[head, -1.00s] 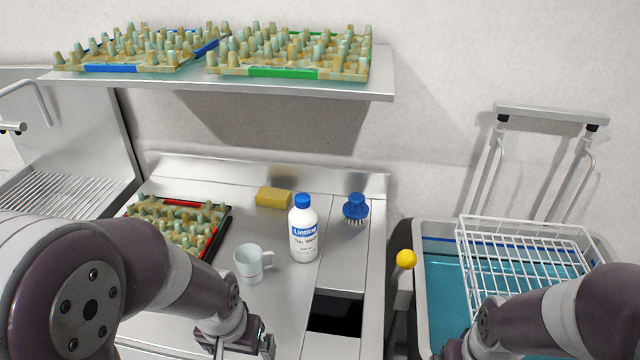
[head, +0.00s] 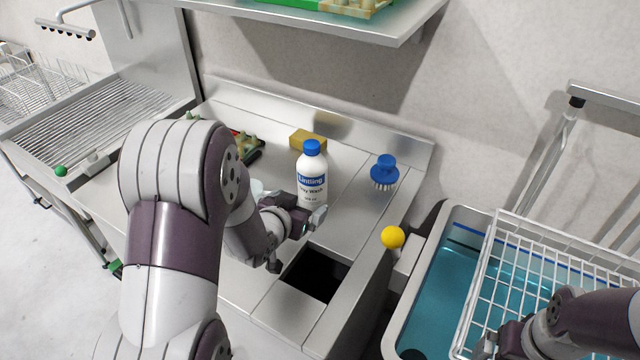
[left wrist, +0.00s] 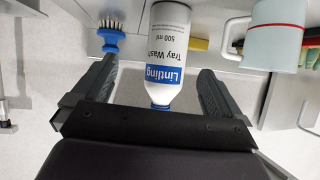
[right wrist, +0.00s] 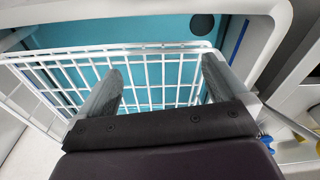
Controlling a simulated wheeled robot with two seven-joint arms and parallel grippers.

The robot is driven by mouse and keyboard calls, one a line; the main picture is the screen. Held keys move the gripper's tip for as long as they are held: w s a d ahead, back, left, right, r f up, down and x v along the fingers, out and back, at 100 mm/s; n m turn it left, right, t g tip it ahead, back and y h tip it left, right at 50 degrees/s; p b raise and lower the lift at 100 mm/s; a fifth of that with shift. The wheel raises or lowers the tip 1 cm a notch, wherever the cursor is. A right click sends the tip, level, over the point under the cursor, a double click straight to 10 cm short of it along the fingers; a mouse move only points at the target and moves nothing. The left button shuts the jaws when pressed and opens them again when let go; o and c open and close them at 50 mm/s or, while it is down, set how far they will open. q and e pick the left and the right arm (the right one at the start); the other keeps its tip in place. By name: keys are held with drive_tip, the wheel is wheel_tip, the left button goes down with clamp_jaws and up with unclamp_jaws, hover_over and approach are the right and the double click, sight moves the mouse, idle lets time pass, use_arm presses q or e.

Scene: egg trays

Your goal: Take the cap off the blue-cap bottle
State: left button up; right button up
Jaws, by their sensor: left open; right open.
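The white bottle (head: 312,180) with a blue label stands upright on the steel counter, its blue cap (head: 312,147) on top. My left gripper (head: 306,214) is open, in front of the bottle's lower part in the head view. In the left wrist view the bottle (left wrist: 163,30) appears upside down, with its blue cap end lying between the open fingers (left wrist: 155,95); I see no contact. The cap there is partly hidden by the gripper body. My right gripper (right wrist: 160,90) is open and empty above the white wire basket (right wrist: 150,62).
A blue brush (head: 384,172) stands right of the bottle, a yellow sponge (head: 308,139) behind it. A pale mug (left wrist: 274,35) is close by. A dark opening (head: 314,275) lies in the counter in front.

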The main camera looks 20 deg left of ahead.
sight(315, 162)
drive_tip(key=shift+w+d+f+b, duration=0.1)
drive_tip(key=shift+f+b, duration=0.3)
drive_tip(key=shift+f, duration=0.05)
drive_tip(key=shift+w+d+f+b, duration=0.1)
drive_tip(key=shift+f+b, duration=0.25)
drive_tip(key=shift+f, duration=0.1)
drive_tip(key=shift+d+f, duration=0.1)
use_arm(q)
drive_tip(key=w+t, duration=0.2)
drive_tip(key=w, duration=0.2)
drive_tip(key=w+a+r+t+p, duration=0.1)
drive_tip(key=w, duration=0.3)
drive_tip(key=w+t+h+p, duration=0.1)
drive_tip(key=w+t, duration=0.1)
drive_tip(key=w, duration=0.2)
drive_tip(key=shift+w+a+r+t, duration=0.15)
drive_tip(key=shift+a+r+t, duration=0.05)
drive_tip(key=shift+a+t, duration=0.15)
use_arm(e)
drive_tip(key=shift+a+r, duration=0.2)
drive_tip(key=shift+r, duration=1)
use_arm(q)
drive_tip(key=shift+w+f, duration=0.1)
drive_tip(key=shift+w, duration=0.25)
drive_tip(key=shift+s, duration=0.15)
drive_tip(key=c, duration=0.5)
use_arm(e)
drive_tip(key=shift+s, duration=0.1)
use_arm(q)
drive_tip(key=c, duration=0.9)
